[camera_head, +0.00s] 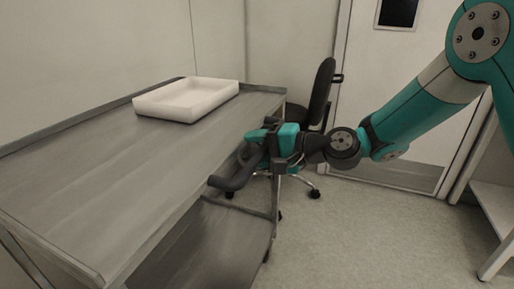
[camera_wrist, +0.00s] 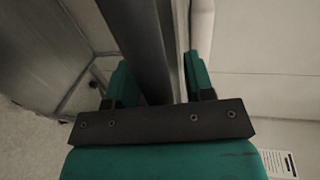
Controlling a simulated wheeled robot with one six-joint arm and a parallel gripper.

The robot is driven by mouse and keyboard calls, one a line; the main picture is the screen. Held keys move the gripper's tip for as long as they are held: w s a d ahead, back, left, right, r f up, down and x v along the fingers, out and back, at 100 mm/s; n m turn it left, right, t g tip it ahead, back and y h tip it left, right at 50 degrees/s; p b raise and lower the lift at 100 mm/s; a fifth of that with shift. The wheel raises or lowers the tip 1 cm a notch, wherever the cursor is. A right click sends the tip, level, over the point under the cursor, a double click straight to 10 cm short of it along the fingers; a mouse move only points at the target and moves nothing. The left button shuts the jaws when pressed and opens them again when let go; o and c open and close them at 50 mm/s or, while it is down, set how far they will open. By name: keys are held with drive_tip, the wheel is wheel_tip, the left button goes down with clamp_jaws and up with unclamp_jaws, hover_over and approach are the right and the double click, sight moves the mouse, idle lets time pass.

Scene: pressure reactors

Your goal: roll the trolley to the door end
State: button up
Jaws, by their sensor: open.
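The trolley (camera_head: 110,180) is a grey metal cart with a raised rim and a lower shelf (camera_head: 215,240), on the left of the head view. Its dark handle (camera_head: 236,180) sticks out from the right side. My gripper (camera_head: 258,142) is at this handle, its teal fingers open. In the wrist view, the dark handle bar (camera_wrist: 146,45) runs between the two fingers of my gripper (camera_wrist: 158,80), with a gap at least on the right. The door (camera_head: 415,80), pale with a dark window, is in the back wall at the right.
A white tray (camera_head: 160,112) lies on the trolley's top at the far end. A black wheeled chair (camera_head: 320,95) stands behind the trolley, close to the door. A pale shelf unit (camera_head: 496,205) is at the right edge. The floor (camera_head: 365,235) between it and the trolley is clear.

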clamp_jaws()
drive_tip(key=shift+w+d, duration=0.2)
drive_tip(key=shift+w, duration=0.4)
unclamp_jaws()
drive_tip(key=p+v, duration=0.1)
drive_tip(key=v, duration=1.6)
drive_tip(key=shift+d, duration=0.25)
